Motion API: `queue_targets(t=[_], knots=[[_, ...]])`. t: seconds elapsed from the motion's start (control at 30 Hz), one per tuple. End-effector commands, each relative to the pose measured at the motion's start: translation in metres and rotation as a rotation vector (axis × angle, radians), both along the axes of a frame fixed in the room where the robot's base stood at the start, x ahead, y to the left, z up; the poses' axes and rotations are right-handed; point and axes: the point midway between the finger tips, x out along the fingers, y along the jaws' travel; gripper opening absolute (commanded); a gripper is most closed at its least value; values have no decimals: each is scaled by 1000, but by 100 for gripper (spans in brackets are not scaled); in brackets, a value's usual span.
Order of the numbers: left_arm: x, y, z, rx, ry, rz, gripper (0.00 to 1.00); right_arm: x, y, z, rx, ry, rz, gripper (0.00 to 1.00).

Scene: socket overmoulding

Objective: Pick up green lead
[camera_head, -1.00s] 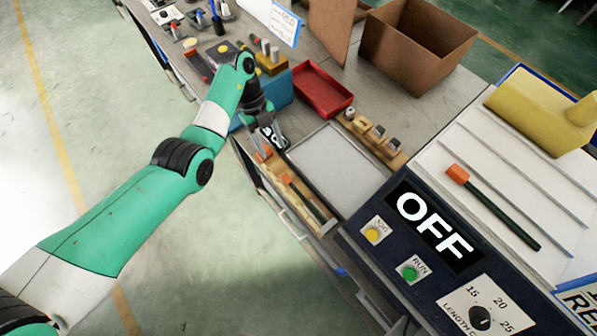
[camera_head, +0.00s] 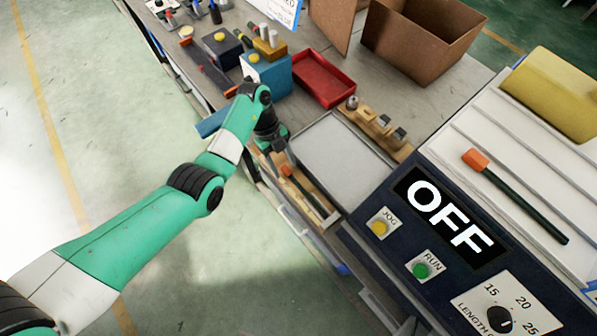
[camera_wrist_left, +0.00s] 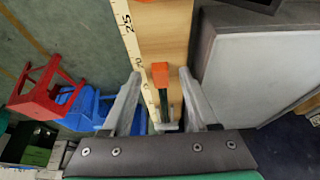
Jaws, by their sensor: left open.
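A dark green lead (camera_wrist_left: 163,98) with an orange end lies along a wooden board (camera_wrist_left: 165,30) in the left wrist view. My left gripper (camera_wrist_left: 160,73) is open above the board, one finger on each side of the lead, not closed on it. In the head view my left gripper (camera_head: 279,150) is at the far end of the wooden holder, its fingers partly hidden by the wrist. An orange-ended lead (camera_head: 287,171) shows in the holder close to it. Another green lead (camera_head: 520,200) with an orange end lies on the machine top. My right gripper is out of view.
A printed ruler (camera_wrist_left: 131,40) runs along the board's left edge. A grey metal tray (camera_head: 340,160) is close beside the holder. A red bin (camera_head: 323,80), a blue block (camera_head: 268,75) and a wooden fixture (camera_head: 375,127) stand nearby. Open floor lies left of the bench.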

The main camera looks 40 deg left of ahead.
Motion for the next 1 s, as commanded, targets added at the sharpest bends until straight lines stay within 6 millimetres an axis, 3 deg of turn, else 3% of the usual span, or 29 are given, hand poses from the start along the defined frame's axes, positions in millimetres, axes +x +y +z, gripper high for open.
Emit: queue_targets(t=[0.1, 0.4, 0.43, 0.83, 1.0], knots=[[0, 0, 1, 0, 0, 0, 56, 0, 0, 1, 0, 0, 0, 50], [0, 0, 1, 0, 0, -1, 2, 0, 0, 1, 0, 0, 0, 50], [0, 0, 1, 0, 0, -1, 0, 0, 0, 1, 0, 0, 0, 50], [0, 0, 3, 0, 0, -1, 0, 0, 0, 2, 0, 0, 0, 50], [0, 0, 17, 0, -1, -1, 0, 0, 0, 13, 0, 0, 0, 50]])
